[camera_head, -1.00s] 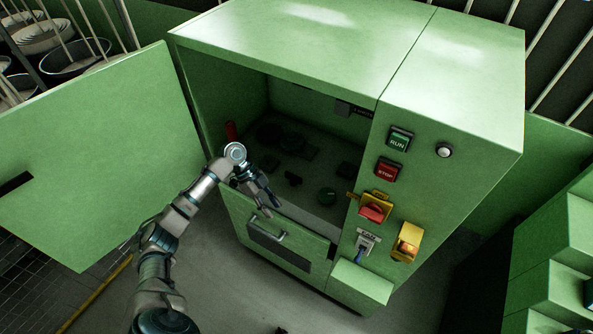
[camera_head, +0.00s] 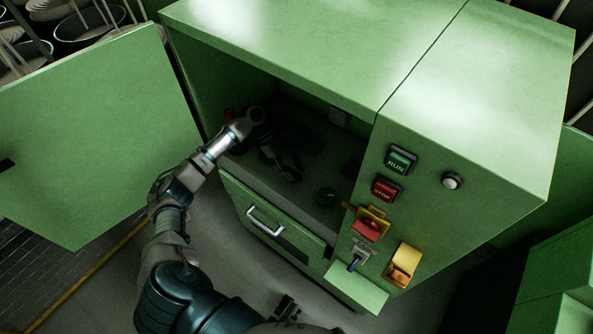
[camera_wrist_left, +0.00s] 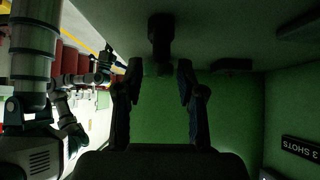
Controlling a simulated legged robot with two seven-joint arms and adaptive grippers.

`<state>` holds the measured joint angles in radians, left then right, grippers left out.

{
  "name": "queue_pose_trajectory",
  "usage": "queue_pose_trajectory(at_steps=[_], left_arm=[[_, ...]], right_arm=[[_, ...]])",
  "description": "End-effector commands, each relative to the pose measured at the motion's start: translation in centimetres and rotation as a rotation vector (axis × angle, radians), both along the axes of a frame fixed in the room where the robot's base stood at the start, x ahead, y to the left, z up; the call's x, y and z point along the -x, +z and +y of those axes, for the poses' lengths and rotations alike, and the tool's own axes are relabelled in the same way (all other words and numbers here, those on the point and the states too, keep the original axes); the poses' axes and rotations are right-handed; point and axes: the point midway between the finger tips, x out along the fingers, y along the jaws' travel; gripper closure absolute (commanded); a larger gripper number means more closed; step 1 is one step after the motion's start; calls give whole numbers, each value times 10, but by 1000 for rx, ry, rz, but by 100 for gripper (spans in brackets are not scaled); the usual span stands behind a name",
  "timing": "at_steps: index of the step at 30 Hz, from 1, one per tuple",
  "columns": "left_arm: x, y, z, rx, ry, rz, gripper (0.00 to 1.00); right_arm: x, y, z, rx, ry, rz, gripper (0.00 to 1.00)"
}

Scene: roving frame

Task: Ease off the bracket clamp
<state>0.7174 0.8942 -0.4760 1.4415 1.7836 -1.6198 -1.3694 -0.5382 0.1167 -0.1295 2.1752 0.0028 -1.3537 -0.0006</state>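My left gripper (camera_head: 285,172) reaches into the open green cabinet, above its dark inner floor. In the left wrist view its two fingers (camera_wrist_left: 158,80) stand apart with nothing held between them. A dark stemmed fitting (camera_wrist_left: 160,36) lies just ahead of the fingertips, roughly in line with the gap; it may be the bracket clamp, but I cannot tell for sure. In the head view dark fittings around the gripper are too shadowed to tell apart. A dark part of what looks like my right gripper (camera_head: 287,308) shows at the bottom edge, outside the cabinet; its fingers are unclear.
The cabinet door (camera_head: 95,135) stands open at left. A drawer front with a handle (camera_head: 264,222) lies below the opening. The right panel carries a RUN button (camera_head: 399,161), STOP button (camera_head: 385,190) and red-yellow switch (camera_head: 367,227).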

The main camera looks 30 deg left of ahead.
Motion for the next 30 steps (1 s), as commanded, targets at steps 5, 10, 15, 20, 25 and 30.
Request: queue_pose_trajectory(at_steps=[5, 10, 15, 20, 25, 30], left_arm=[[1, -11, -5, 3, 2, 2, 61], [1, -11, -8, 0, 2, 1, 61], [1, -10, -11, -4, 2, 0, 86], [1, -9, -14, -3, 0, 0, 100], [1, -10, -13, 0, -1, 1, 100], [1, -10, -12, 3, 5, 1, 100]], right_arm=[[-2, 2, 3, -2, -1, -2, 100], [-2, 2, 2, -2, -1, -3, 100], [-2, 3, 4, -5, -2, -2, 100], [-2, 2, 3, -5, -2, -2, 100], [-2, 2, 1, -1, -1, -3, 100], [-3, 4, 0, 2, 1, -6, 100]])
